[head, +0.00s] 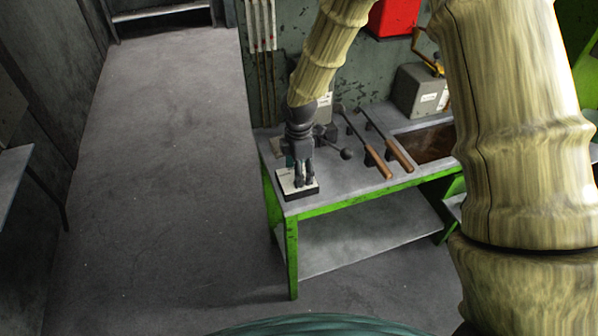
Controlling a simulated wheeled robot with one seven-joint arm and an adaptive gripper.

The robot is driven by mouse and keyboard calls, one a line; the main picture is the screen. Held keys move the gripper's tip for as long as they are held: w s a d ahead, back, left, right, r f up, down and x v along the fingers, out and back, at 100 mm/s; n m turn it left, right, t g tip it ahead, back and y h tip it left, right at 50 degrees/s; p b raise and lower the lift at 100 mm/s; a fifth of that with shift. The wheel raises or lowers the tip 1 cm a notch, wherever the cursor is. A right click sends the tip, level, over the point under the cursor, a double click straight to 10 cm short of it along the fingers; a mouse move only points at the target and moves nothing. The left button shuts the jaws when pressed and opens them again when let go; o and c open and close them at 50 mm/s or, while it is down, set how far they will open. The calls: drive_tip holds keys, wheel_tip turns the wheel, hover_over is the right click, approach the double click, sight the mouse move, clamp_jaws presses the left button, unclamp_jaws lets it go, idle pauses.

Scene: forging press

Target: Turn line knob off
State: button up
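My gripper (304,182) points down at the front left corner of the green-framed bench. Its two dark fingers are close together, over a small control box (285,181) with a pale top face and dark sides. I cannot tell whether they touch the box or hold anything. No line knob can be made out; the fingers and wrist cover part of the box's top. A dark lever with a ball end (346,154) stands just right of my gripper.
The bench (335,195) has a grey top. Two wooden-handled tools (375,160) lie to the right, beside a brown-bottomed recess (430,143). A grey box (418,90) and a red box (393,17) are behind. Open floor (160,190) lies left.

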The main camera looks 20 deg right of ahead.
drive_tip(key=shift+f, duration=0.95)
drive_tip(key=c, duration=1)
